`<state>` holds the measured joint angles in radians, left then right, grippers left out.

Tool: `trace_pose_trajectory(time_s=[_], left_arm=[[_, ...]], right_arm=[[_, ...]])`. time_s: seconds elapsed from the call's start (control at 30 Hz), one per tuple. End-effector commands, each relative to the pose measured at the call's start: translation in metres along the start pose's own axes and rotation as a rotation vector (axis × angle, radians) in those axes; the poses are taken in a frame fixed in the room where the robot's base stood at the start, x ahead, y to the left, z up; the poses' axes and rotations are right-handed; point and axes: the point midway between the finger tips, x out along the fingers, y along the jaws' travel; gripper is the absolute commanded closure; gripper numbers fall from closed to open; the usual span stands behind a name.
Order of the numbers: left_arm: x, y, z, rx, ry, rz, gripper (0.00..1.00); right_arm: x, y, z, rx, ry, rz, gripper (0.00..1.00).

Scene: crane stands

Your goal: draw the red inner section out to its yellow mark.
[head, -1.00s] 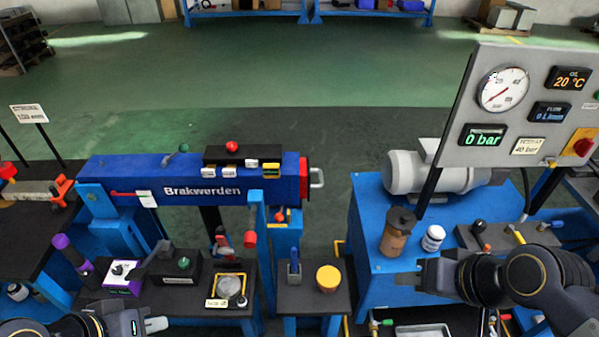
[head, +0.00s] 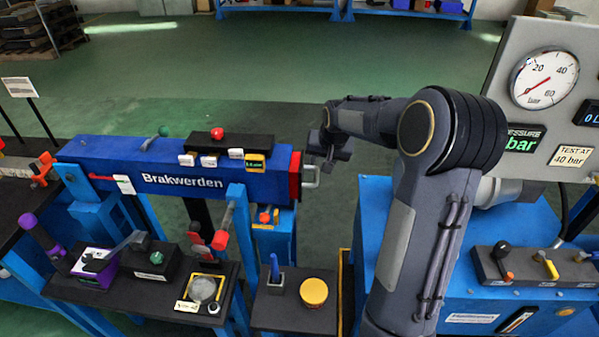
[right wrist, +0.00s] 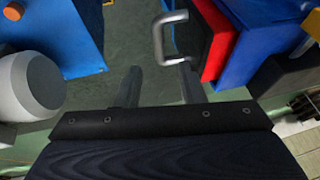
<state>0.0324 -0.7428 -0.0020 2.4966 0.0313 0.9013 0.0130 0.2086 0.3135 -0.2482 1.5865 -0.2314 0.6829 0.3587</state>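The blue boom marked "Brakwerden" (head: 205,184) lies across the left half of the head view. The red inner section (head: 295,176) shows only as a short red end at the boom's right, with a silver U-shaped handle (head: 311,176) on it. No yellow mark is visible on the red part. My right gripper (head: 324,158) is beside the handle. In the right wrist view, its two fingers (right wrist: 159,88) are apart and empty. The handle (right wrist: 166,40) lies beyond the fingertips, nearer the right finger, and the red end (right wrist: 216,42) is right of it. My left gripper is out of view.
A blue bench with a grey lever block (head: 530,265) and a gauge panel (head: 550,110) stands at the right. A black stand with a yellow cap (head: 314,292) is below the boom end. Open green floor lies behind the boom.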

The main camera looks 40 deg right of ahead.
Motion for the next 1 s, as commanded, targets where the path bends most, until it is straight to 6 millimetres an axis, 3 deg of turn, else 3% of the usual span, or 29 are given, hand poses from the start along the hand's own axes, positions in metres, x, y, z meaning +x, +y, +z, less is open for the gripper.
trace_pose_trajectory(time_s=[0.4, 0.8, 1.0], left_arm=[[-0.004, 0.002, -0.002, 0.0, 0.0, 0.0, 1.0], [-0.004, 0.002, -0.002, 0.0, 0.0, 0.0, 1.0], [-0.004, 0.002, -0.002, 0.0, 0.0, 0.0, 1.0]], right_arm=[[0.06, 0.0, 0.001, -0.001, -0.003, 0.0, 0.64], [0.071, 0.0, 0.001, -0.001, -0.001, -0.001, 0.64], [0.071, 0.0, 0.001, -0.001, -0.002, -0.001, 0.87]])
